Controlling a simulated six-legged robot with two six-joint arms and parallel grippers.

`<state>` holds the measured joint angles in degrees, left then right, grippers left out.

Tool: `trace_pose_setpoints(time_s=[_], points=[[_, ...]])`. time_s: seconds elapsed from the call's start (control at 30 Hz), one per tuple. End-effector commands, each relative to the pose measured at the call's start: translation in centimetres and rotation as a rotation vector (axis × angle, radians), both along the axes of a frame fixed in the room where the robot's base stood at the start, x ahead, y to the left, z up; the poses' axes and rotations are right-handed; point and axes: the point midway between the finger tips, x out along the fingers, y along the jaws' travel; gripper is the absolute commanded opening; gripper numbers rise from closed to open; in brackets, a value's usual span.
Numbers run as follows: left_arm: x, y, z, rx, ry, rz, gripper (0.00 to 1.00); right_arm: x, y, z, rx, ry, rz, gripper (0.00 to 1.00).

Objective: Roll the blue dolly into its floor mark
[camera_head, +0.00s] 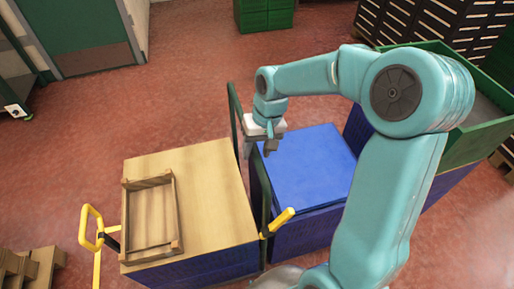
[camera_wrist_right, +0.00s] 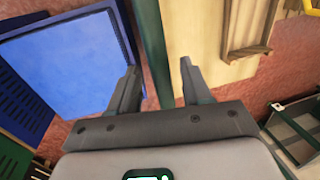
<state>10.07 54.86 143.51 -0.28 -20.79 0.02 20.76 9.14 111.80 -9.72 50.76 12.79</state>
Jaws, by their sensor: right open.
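A low blue unit with a flat blue top (camera_head: 308,165) stands right of a wooden-topped cart (camera_head: 215,190) with blue sides. I cannot tell for sure which is the blue dolly, and its wheels are hidden. A dark green handle frame (camera_head: 235,115) rises between the two. My right gripper (camera_head: 270,146) is open, above the gap beside this frame. In the right wrist view the gripper (camera_wrist_right: 158,85) is empty, and a green bar (camera_wrist_right: 155,50) runs between the fingertips in the picture; contact cannot be told. No floor mark is visible. My left gripper is not in view.
A small wooden tray (camera_head: 128,220) lies on the cart. Yellow handles stand at the cart's left (camera_head: 88,228) and right (camera_head: 278,222) corners. A green bin (camera_head: 485,136) is at the right, a pallet (camera_head: 30,265) at lower left.

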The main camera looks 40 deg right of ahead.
Motion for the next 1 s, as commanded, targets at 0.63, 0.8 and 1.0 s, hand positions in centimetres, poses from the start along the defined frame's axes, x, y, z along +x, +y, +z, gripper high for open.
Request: trace_pose_setpoints(time_s=[0.63,0.8,1.0], points=[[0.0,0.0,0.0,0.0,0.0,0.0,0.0,0.2,0.1,-0.1,-0.001,-0.001,0.001,0.0],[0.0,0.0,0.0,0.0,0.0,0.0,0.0,0.9,1.5,-0.1,0.001,-0.003,0.005,0.0],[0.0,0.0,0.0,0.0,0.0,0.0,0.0,2.8,5.1,-0.1,0.004,-0.003,0.009,0.0]])
